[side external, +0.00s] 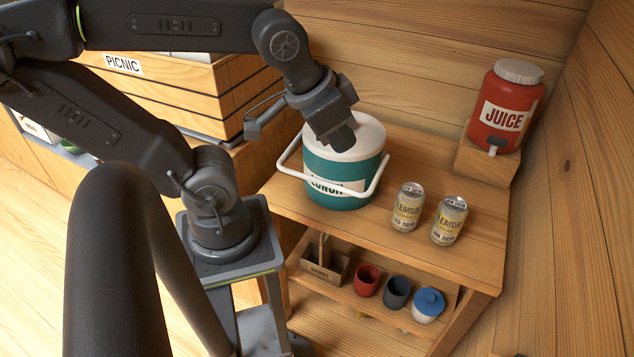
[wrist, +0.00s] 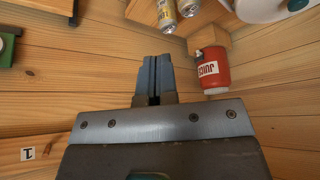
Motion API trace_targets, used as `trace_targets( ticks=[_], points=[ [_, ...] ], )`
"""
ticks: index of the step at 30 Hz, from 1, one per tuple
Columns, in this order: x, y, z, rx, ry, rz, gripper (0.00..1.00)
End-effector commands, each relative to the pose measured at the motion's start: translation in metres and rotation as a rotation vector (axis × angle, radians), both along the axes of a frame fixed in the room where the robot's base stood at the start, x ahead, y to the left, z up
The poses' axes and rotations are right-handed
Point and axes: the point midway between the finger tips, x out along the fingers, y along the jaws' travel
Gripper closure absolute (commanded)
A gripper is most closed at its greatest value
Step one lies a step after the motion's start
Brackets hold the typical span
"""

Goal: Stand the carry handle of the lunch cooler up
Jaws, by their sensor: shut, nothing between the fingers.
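The lunch cooler (side external: 328,194) is a teal drum with a white lid (side external: 368,135), standing upright on the wooden counter in the side view. Its white carry handle (side external: 381,177) is folded down and loops low across the front, over the LUNCH label. My gripper (side external: 341,146) is over the lid in the side view, apart from the handle's low front bar. I cannot tell whether it touches the lid. In the wrist view my gripper's fingers (wrist: 153,77) are together and empty. The far side of the lid is partly hidden behind my gripper.
Two lemon cans (side external: 408,207) stand right of the cooler. A red juice dispenser (side external: 505,108) sits on a wooden block at the back right. A shelf below holds several cups (side external: 397,292) and a small caddy (side external: 323,267). Wooden walls close in behind and right.

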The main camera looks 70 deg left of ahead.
Motion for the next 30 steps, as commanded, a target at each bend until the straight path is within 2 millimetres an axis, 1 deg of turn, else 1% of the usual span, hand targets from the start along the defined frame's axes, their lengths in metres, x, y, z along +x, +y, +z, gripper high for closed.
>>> trace_targets(
  ticks=[4, 8, 11, 14, 18, 21, 24, 26, 27, 30],
  points=[
    [0.0, 0.0, 0.0, 0.0, 0.0, 0.0, 0.99],
    [0.004, 0.002, -0.002, 0.013, 0.016, -0.014, 0.87],
    [0.015, 0.009, -0.011, 0.055, 0.066, -0.071, 0.77],
    [0.033, 0.023, -0.028, 0.114, 0.149, -0.175, 0.67],
    [0.058, 0.049, -0.06, 0.178, 0.281, -0.365, 0.54],
    [0.07, 0.067, -0.085, 0.195, 0.36, -0.502, 0.44],
    [0.078, 0.081, -0.106, 0.198, 0.415, -0.619, 0.35],
    [0.08, 0.088, -0.116, 0.196, 0.438, -0.673, 0.29],
    [0.082, 0.091, -0.121, 0.195, 0.448, -0.702, 0.28],
    [0.083, 0.097, -0.13, 0.192, 0.463, -0.75, 0.28]
  ],
)
